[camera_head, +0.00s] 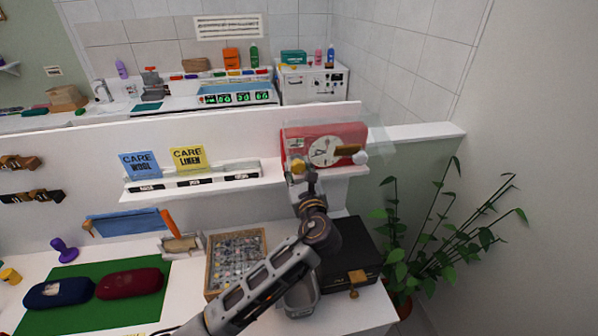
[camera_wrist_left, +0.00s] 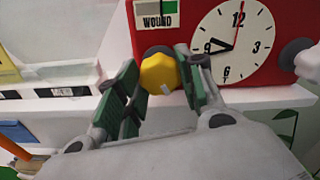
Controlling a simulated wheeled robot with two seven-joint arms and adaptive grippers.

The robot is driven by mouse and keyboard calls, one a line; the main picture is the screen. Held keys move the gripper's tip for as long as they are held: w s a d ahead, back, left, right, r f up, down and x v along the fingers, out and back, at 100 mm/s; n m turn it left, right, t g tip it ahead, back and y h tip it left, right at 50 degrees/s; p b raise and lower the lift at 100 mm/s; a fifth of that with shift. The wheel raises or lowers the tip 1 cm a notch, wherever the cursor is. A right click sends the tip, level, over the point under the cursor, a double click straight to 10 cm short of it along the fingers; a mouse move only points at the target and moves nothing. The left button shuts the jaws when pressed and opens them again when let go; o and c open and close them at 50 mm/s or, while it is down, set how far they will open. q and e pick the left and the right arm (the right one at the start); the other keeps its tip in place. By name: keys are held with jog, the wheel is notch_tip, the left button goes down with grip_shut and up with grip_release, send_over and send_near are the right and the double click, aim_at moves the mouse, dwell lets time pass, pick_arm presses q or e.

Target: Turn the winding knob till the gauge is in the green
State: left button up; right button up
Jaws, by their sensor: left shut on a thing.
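The red clock box (camera_head: 345,136) stands on the white shelf; its white dial (camera_head: 323,151) faces me. In the left wrist view the yellow winding knob (camera_wrist_left: 158,73) sits on the box's lower left front, with a pale mark on its face. A gauge label reading WOUND (camera_wrist_left: 159,21) is above the knob; a little green shows just over it at the picture's top edge, but the pointer cannot be made out. My left gripper (camera_head: 301,175) is shut on the knob, with one green-padded finger on each side. My right gripper is not in view.
CARE cards (camera_head: 187,158) stand left on the shelf. Below are a tray of small parts (camera_head: 212,266) and a black case (camera_head: 347,248). A plant (camera_head: 440,235) stands at right.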

pick_arm(q)
jog(key=m, duration=0.6)
jog(key=shift+f, duration=0.2)
jog(key=shift+m, duration=0.3)
jog(key=o, duration=1)
jog(key=shift+r, duration=0.1)
jog(key=shift+n, duration=0.4)
